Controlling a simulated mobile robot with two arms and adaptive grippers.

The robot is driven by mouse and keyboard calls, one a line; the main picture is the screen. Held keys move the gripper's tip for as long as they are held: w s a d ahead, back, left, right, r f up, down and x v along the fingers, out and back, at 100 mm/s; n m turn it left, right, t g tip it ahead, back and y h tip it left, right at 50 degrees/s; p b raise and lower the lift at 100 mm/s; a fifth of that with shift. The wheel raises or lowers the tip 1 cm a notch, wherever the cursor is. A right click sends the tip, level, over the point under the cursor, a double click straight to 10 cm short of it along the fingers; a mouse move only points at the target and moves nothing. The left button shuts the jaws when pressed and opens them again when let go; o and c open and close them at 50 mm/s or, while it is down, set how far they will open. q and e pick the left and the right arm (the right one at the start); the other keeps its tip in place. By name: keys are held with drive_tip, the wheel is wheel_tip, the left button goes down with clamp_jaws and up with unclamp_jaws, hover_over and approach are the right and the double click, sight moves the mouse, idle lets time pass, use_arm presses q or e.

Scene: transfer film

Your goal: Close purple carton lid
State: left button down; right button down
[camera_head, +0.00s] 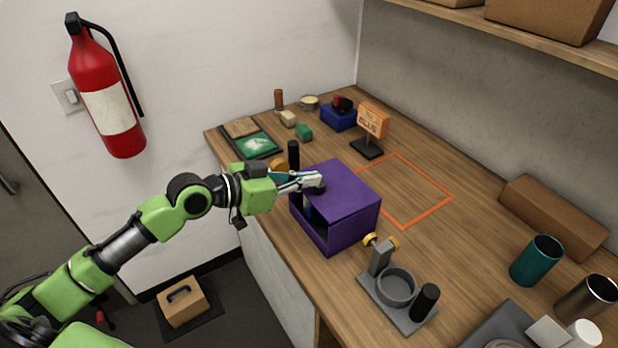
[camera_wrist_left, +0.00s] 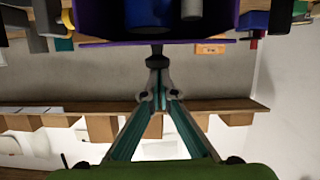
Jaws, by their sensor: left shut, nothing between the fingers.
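The purple carton (camera_head: 350,198) stands on the wooden table near its front-left edge. Its top panel looks flat, and the side toward my arm is open, with a dark inside and something blue in it. My left gripper (camera_head: 316,183) is shut and empty, its tips at the carton's upper left edge beside a small dark knob. In the left wrist view, my shut fingertips (camera_wrist_left: 157,88) point at a dark knob (camera_wrist_left: 157,50) below the purple carton's edge (camera_wrist_left: 105,43). I cannot tell whether they touch it. My right gripper is not in view.
A grey fixture with a ring (camera_head: 397,287) stands right of the carton. An orange square outline (camera_head: 425,180) marks bare table behind it. An orange sign (camera_head: 372,120), a blue box (camera_head: 338,118) and a green tray (camera_head: 257,145) sit farther back. A teal cup (camera_head: 537,260) stands at right.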

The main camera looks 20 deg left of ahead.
use_arm(q)
drive_tip(key=shift+s+a+f+b, duration=0.15)
drive_tip(key=shift+f+b, duration=0.15)
drive_tip(key=shift+f, duration=0.45)
drive_tip(key=shift+s, duration=0.1)
drive_tip(key=shift+r, duration=0.1)
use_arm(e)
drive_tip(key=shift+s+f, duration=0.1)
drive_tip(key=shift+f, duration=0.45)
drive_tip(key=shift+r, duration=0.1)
